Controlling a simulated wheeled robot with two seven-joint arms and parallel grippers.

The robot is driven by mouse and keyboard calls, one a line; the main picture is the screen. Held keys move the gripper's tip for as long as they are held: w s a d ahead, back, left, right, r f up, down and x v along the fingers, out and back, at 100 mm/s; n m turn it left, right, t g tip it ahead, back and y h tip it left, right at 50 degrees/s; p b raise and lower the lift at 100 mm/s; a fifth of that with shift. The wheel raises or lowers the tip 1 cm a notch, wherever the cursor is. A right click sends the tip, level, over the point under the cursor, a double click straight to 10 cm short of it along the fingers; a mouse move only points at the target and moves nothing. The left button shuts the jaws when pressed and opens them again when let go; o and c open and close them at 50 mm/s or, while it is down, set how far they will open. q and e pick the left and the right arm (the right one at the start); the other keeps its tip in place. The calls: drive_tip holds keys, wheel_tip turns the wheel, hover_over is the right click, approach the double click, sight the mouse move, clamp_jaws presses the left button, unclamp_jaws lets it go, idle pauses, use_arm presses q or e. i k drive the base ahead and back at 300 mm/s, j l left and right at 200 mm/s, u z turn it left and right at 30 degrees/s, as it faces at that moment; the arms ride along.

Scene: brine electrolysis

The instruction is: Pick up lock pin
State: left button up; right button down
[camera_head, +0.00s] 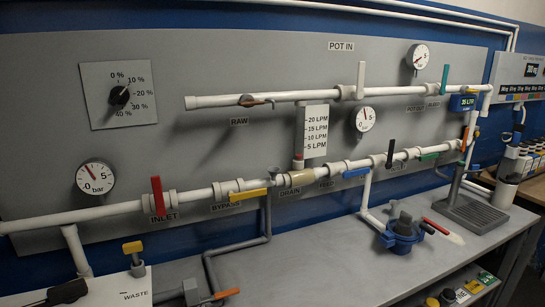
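I cannot pick out the lock pin for certain. A small red bar (435,226) lies on the grey bench beside a blue round housing (404,233) with a grey top; I cannot tell whether this bar is the pin. Small yellow and black pieces (447,296) show low at the bottom right, too small to identify. Neither of my grippers can be made out in the head view.
White pipes with coloured valve handles, including a red INLET handle (157,196), run along the grey panel (250,60). A drip tray (472,213) stands at the right of the bench. A white WASTE box (110,290) is at lower left. The bench's front middle (310,275) is clear.

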sight(135, 247)
drive_tip(key=u, duration=1.6)
drive_tip(key=i+j+z, duration=0.1)
drive_tip(key=j, duration=0.2)
drive_tip(key=i+j+z, duration=0.15)
drive_tip(key=j, duration=0.2)
drive_tip(key=i+j+z, duration=0.1)
drive_tip(key=j, duration=0.25)
